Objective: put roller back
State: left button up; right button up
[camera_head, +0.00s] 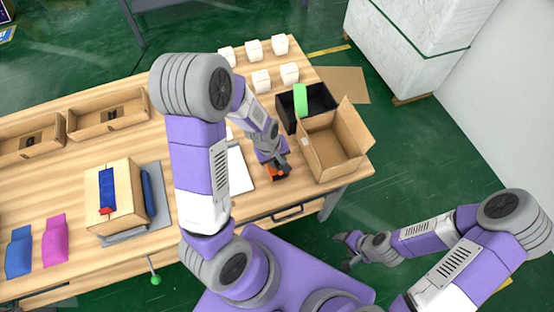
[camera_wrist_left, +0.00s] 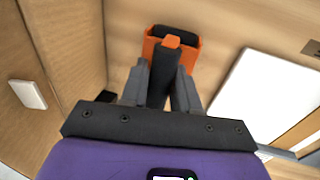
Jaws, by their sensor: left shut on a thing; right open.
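The roller (camera_wrist_left: 173,40) is an orange and black tool with a black handle. It is at the table's front edge, left of the open carton, and shows as a small orange patch (camera_head: 276,173) in the head view. My left gripper (camera_wrist_left: 161,88) is shut on its black handle, with the orange part beyond the fingertips; the left gripper also shows in the head view (camera_head: 281,163). I cannot tell whether the roller touches the table. My right gripper (camera_head: 346,252) is open and empty, over the floor right of the table.
The open cardboard carton (camera_head: 331,146) stands right of my left gripper. Behind it is a black bin (camera_head: 318,98) with a green item (camera_head: 300,100). A white sheet (camera_head: 238,168) lies left. Several small white boxes (camera_head: 254,48) stand at the back. A closed carton (camera_head: 122,186) stands left.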

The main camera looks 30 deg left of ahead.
aim_at(270, 168)
pick_arm(q)
jog(key=shift+s+d+f, duration=0.1)
jog(key=shift+s+f, duration=0.2)
jog(key=shift+f, duration=0.2)
grip_shut()
jog(key=o, duration=1)
grip_release()
jog(key=shift+f, duration=0.1)
jog(key=shift+c, duration=0.2)
jog(key=shift+s, duration=0.1)
jog(key=shift+r, duration=0.35)
notch_tip(270, 168, up, 13)
jog(key=s+a+p, duration=0.1)
jog(key=p, duration=0.4)
jog(key=shift+a+f, duration=0.2)
jog(key=shift+a, duration=0.15)
